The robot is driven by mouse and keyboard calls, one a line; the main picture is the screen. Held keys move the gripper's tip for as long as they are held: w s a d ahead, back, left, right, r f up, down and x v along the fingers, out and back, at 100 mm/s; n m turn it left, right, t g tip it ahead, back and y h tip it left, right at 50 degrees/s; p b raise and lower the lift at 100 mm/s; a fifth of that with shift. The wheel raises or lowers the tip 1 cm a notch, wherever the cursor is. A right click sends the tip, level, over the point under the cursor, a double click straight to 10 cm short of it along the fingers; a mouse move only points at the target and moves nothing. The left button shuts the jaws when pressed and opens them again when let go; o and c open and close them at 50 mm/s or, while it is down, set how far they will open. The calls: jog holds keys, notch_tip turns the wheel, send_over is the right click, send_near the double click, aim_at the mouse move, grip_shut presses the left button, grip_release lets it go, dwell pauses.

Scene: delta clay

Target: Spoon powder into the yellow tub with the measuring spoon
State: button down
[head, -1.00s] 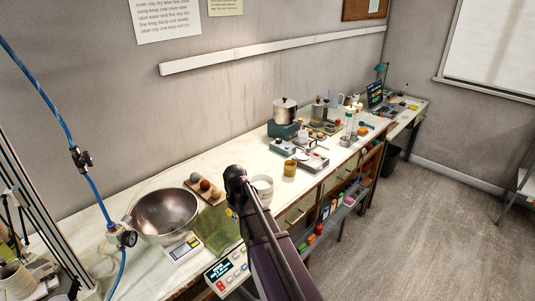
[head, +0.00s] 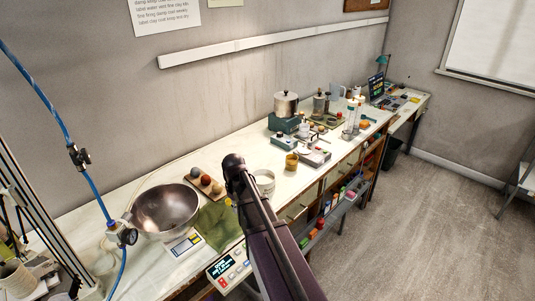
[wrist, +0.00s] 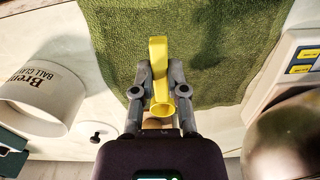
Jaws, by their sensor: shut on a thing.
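My gripper (wrist: 161,84) is shut on a yellow measuring spoon (wrist: 159,52). In the wrist view the spoon's long flat handle points away from the wrist, and its round bowl (wrist: 164,107) is on the wrist side, between the fingers. Both are above a green cloth. A white tub marked as ball clay (wrist: 38,98) stands to the left of the gripper; it also shows in the head view (head: 264,183), partly behind my arm. A yellow tub (head: 291,163) stands further along the bench. The contents of both tubs cannot be made out.
A metal bowl (head: 166,211) sits on a scale at the left, beside the green cloth (head: 218,226). A board with several balls (head: 205,184) lies behind the cloth. Small scales and a steel pot (head: 286,103) crowd the bench further right. Bare bench lies behind the white tub.

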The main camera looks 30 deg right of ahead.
jog(key=w+d+r+n+h+p, duration=0.3)
jog(key=w+d+r+n+p, duration=0.1)
jog(key=d, duration=0.4)
jog(key=w+d+r+n+g+h+p, duration=0.1)
jog(key=w+d+r+n+h+p, duration=0.2)
jog(key=w+d+r+n, duration=0.4)
jog(key=shift+w+d+n+p, duration=0.15)
jog(key=shift+d+n+p, duration=0.45)
jog(key=shift+d, duration=0.65)
notch_tip(320, 180, down, 11)
jog(key=b, duration=1.1)
jog(key=shift+f+b, duration=0.2)
jog(key=shift+b, duration=0.1)
jog(key=shift+a, duration=0.1)
jog(key=shift+r, duration=0.1)
notch_tip(320, 180, up, 8)
jog(key=p, duration=0.8)
jog(key=shift+r+p, duration=0.2)
jog(key=shift+p, duration=0.1)
jog(key=shift+f, duration=0.1)
dwell(0.7)
